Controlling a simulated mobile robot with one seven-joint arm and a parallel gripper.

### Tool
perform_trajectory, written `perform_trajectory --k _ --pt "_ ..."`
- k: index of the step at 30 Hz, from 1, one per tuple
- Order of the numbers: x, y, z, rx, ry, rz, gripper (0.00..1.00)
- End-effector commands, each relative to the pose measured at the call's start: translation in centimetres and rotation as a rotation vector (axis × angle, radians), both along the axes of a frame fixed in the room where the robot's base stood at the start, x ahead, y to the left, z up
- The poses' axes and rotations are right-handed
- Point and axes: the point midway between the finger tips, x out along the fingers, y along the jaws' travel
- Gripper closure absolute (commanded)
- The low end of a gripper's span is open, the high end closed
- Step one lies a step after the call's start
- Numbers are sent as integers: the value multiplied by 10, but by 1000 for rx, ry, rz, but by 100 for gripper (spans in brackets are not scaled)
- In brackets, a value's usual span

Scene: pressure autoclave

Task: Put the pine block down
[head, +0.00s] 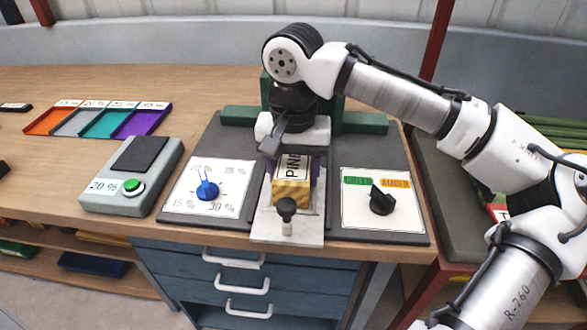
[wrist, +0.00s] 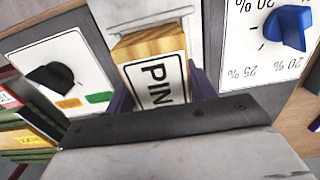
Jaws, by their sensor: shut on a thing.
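The pine block (head: 291,192) is a wood-coloured block with a white label reading PINE. In the head view it is at the middle of the dark bench unit, over a pale plate (head: 288,233). My gripper (head: 291,168) is above and around the block, shut on it. In the wrist view the block (wrist: 152,72) shows with its label towards the camera, between purple parts at both sides. The block's underside is hidden, so I cannot tell whether it touches the plate.
A blue-knob dial (head: 208,190) is left of the block; a black-knob panel (head: 382,200) is right. A black knob (head: 287,207) stands in front. Farther left are a grey box (head: 150,165) with a green button and coloured trays (head: 95,122). Drawers (head: 245,285) are below.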

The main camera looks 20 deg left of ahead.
Motion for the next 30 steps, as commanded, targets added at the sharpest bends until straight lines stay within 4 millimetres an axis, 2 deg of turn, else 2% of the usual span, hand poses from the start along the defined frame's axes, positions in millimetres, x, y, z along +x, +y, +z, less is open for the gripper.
perform_trajectory --k 2,3,7,15,19,23,30 --pt "0 0 -3 1 0 1 73" --pt "0 0 -3 0 0 0 42" --pt "0 0 -2 0 0 0 25" --pt "0 0 -2 0 0 0 24" --pt "0 0 6 0 -1 0 24" --pt "0 1 27 2 -1 1 24" --pt "0 1 80 2 -1 0 24"
